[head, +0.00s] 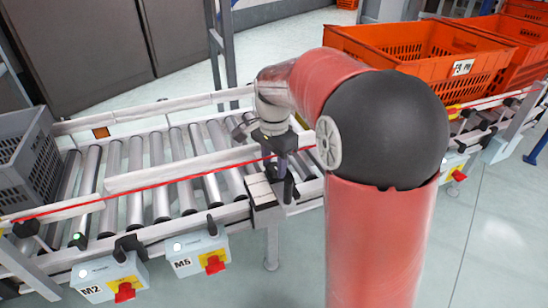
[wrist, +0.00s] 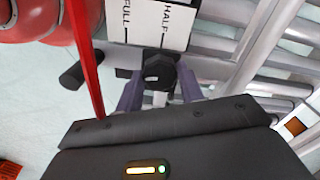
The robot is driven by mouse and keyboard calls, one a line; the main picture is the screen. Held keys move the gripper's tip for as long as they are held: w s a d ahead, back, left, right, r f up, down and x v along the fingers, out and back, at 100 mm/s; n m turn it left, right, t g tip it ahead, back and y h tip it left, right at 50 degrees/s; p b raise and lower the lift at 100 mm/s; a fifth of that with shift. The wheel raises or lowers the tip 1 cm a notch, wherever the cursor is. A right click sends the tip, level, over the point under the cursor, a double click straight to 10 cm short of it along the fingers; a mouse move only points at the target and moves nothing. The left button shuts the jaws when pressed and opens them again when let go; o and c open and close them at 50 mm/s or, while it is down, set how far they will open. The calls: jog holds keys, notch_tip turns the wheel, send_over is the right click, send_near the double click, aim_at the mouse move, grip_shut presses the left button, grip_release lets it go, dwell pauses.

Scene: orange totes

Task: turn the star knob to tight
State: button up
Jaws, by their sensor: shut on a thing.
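The star knob (wrist: 160,68) is dark and lobed, and shows in the wrist view between the two fingers of my gripper (wrist: 159,88). The fingers are shut on it from both sides. A white plate (wrist: 146,22) marked HALF and FULL lies just beyond the knob. In the head view my gripper (head: 280,165) points down at the front rail of the conveyor, beside the pale plate (head: 260,188). There the knob is too small and covered to make out clearly.
A roller conveyor (head: 150,170) runs behind the front rail, with a red cord (head: 150,199) along it. A grey crate (head: 36,165) stands at the left and orange totes (head: 400,65) at the right. Switch boxes M2 (head: 105,280) and M5 (head: 195,255) hang below the rail.

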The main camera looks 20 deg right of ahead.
aim_at(274, 166)
jog(key=m+p, duration=0.2)
jog(key=m, duration=0.2)
jog(key=shift+r+m, duration=0.1)
jog(key=shift+m, duration=0.2)
jog(key=shift+m+p, duration=0.7)
jog(key=shift+m, duration=1.2)
jog(key=o, duration=1)
notch_tip(274, 166, up, 8)
jog(key=shift+f+p, duration=0.2)
jog(key=shift+p, duration=0.25)
